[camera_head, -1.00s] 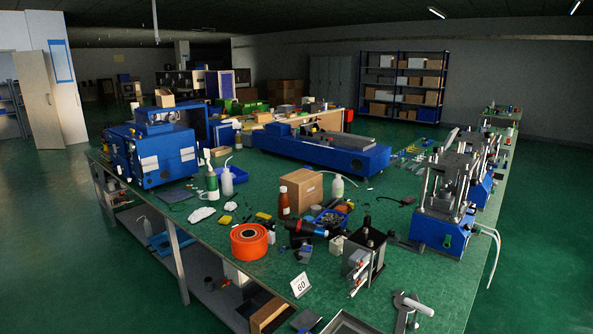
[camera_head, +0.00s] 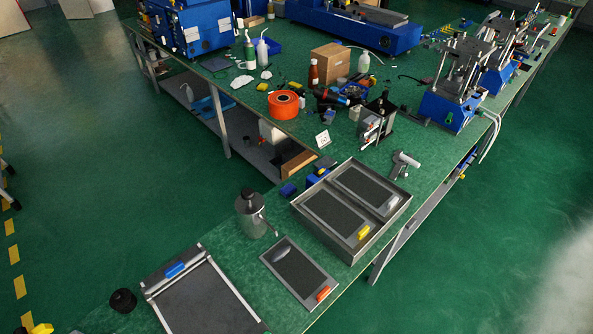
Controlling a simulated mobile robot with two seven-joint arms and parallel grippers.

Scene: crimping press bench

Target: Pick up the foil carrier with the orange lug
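The foil carrier with the orange lug (camera_head: 298,272) is a flat grey-framed plate with a dark panel. It lies on the green bench near the front edge, its orange lug (camera_head: 323,293) at its lower right corner. To its upper right, a metal tray (camera_head: 401,212) holds two similar carriers; the nearer one (camera_head: 334,213) has a yellow lug (camera_head: 364,232), the other (camera_head: 365,188) a whitish lug (camera_head: 392,202). Neither gripper can be made out; a blurred pale shape at the lower right edge is unclear.
A larger framed plate with a blue handle (camera_head: 205,298) lies at lower left beside a black knob-like object (camera_head: 122,300). A grey tool (camera_head: 404,163) lies behind the tray.

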